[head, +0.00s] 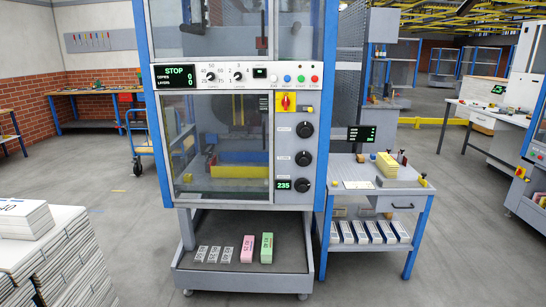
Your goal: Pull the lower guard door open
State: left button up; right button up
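The stacker machine (240,77) stands straight ahead, with blue side posts and a white control strip. Its lower guard door (215,125) is the clear panel below that strip, left of the dials. It looks shut in its frame. Through it I see a blue bar and a yellow bar inside the machine. I cannot make out a door handle clearly. Neither of my grippers is in view.
A low tray (187,278) under the machine holds white, pink and green bundles. A side table (420,197) stands close at the right. A stack of papers (42,262) is at the left front. The floor before the machine looks clear.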

aim_at(158, 94)
jog(key=i+z, duration=0.15)
jog(key=i, duration=1.25)
